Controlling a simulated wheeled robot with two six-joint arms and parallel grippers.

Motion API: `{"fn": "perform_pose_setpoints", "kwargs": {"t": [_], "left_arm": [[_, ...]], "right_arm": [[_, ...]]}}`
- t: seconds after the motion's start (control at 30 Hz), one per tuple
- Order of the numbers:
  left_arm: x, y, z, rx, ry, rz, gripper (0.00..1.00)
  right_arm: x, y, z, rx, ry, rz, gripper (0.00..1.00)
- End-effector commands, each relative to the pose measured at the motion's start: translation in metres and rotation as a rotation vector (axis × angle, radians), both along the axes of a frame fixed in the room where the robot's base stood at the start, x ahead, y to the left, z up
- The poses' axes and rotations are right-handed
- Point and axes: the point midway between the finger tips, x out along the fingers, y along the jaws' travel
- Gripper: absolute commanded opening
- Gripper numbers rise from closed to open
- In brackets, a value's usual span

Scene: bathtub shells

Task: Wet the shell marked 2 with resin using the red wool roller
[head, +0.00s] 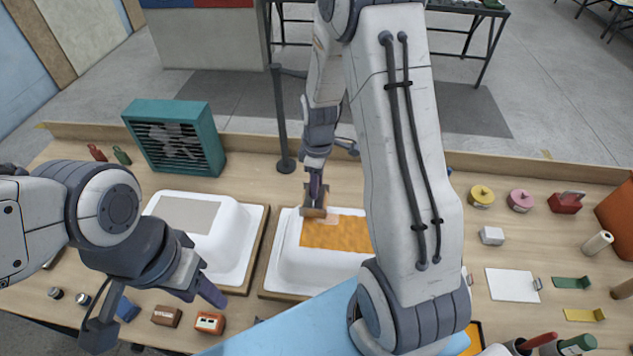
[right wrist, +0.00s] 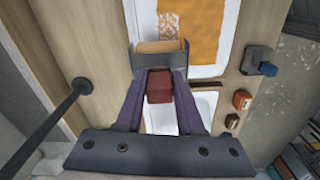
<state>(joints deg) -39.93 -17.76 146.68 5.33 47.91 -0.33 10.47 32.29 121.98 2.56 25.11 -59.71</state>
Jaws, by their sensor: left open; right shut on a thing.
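My right gripper (head: 316,184) is shut on a roller's red-brown handle (right wrist: 160,86). The roller sleeve (right wrist: 160,46), tan-orange here, sits in a grey frame; in the head view the roller (head: 313,211) is over the left edge of the right-hand white shell (head: 287,268). That shell has a wet-looking orange patch (head: 335,233), with a paler, speckled part (right wrist: 170,24) beside the roller. Contact is unclear. The left-hand white shell (head: 232,235) has a dry grey patch (head: 187,214). No shell number is readable. My left gripper (head: 203,284) is open and empty at the left-hand shell's front.
A teal fan box (head: 174,137) stands behind the left-hand shell. A dark post (head: 281,120) rises behind the shells. Small blocks, including an orange one (head: 210,323), lie near the front edge. Tins (head: 481,196), a red box (head: 566,203) and a white sheet (head: 512,285) are at right.

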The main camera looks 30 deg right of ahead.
Motion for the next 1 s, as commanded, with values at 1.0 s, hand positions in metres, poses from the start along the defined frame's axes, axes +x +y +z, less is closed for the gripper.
{"fn": "perform_pose_setpoints", "kwargs": {"t": [1.0], "left_arm": [[0.000,0.000,-0.009,0.000,0.000,0.000,0.50]], "right_arm": [[0.000,0.000,-0.011,0.000,0.000,0.000,0.00]]}}
